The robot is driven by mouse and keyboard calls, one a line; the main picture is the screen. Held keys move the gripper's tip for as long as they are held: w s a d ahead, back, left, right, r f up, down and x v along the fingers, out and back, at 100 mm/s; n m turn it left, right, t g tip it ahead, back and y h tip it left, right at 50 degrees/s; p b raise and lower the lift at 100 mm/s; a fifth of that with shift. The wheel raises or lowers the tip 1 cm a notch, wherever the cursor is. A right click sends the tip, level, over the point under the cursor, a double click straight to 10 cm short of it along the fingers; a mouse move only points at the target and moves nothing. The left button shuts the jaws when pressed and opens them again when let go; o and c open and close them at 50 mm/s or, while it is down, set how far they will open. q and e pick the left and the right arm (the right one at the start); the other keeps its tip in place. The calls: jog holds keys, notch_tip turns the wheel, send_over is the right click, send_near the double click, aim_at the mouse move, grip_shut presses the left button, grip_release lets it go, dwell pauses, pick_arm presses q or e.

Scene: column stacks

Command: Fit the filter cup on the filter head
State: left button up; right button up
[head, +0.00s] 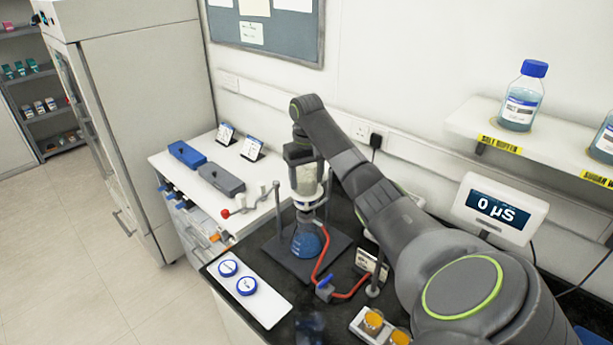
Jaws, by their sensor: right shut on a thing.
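My right gripper (300,155) reaches down from above and is shut on the filter cup (306,180), a clear, pale cup. The cup is upright, directly above the white filter head (308,204). I cannot tell whether the cup touches the head or is just over it. The head sits on top of a flask (306,242) with blue liquid, which stands on a dark stand base (282,258). My gripper and arm hide the cup's upper part. My left gripper is not in view.
A red hose (322,255) with a blue valve (325,288) runs beside the flask. Thin stand posts rise near it. A white tray (262,303) holds two blue-rimmed discs. Amber jars (373,322) stand at the front. A display reading 0 µS (498,209) is at right.

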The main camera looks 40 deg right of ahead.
jog(key=o, duration=1.4)
